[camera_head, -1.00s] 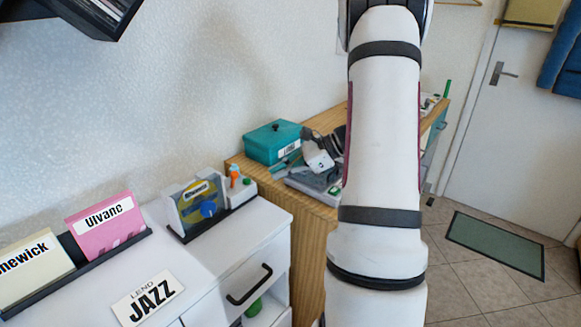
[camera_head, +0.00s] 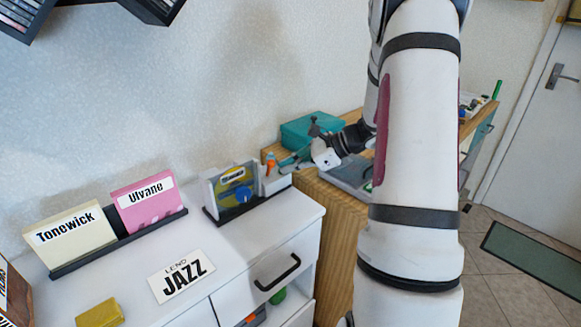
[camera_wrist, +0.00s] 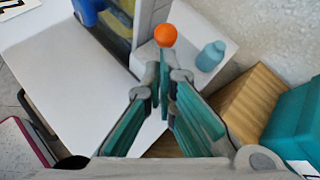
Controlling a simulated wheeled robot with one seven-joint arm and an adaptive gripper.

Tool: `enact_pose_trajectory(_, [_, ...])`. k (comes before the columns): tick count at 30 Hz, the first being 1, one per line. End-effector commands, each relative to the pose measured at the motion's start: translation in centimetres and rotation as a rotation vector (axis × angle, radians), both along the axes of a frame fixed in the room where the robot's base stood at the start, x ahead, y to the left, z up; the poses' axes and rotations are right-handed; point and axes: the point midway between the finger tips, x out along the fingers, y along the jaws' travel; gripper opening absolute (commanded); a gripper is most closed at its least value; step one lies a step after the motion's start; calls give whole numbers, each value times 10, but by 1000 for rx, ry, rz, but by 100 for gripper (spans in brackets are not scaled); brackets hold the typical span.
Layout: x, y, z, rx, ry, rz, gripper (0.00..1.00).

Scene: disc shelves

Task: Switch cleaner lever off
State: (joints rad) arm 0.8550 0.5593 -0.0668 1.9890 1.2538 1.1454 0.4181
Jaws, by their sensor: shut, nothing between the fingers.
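The cleaner (camera_head: 214,194) is a pale upright housing on the right end of the white cabinet, with a yellow-labelled disc and a blue knob (camera_head: 243,194). A white block (camera_head: 278,183) at its right carries a lever with an orange ball (camera_head: 270,158). In the wrist view the orange ball (camera_wrist: 166,35) shows just beyond my fingertips. My gripper (camera_wrist: 160,78) has its teal fingers together and empty. In the head view my gripper (camera_head: 288,162) is right of the orange ball, above the block. The lever's stem is mostly hidden, so its position and any contact cannot be told.
A small teal bottle (camera_wrist: 211,56) stands on the block close to my fingers. A teal box (camera_head: 308,130) sits on the wooden bench behind. Record cards in a rack (camera_head: 120,244) stand left of the cleaner.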

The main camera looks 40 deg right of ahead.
Motion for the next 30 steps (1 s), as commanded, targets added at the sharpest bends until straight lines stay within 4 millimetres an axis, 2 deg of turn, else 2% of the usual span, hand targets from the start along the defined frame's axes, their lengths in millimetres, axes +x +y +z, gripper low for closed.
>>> enact_pose_trajectory(30, [9, 1, 12, -7, 179, 3, 0])
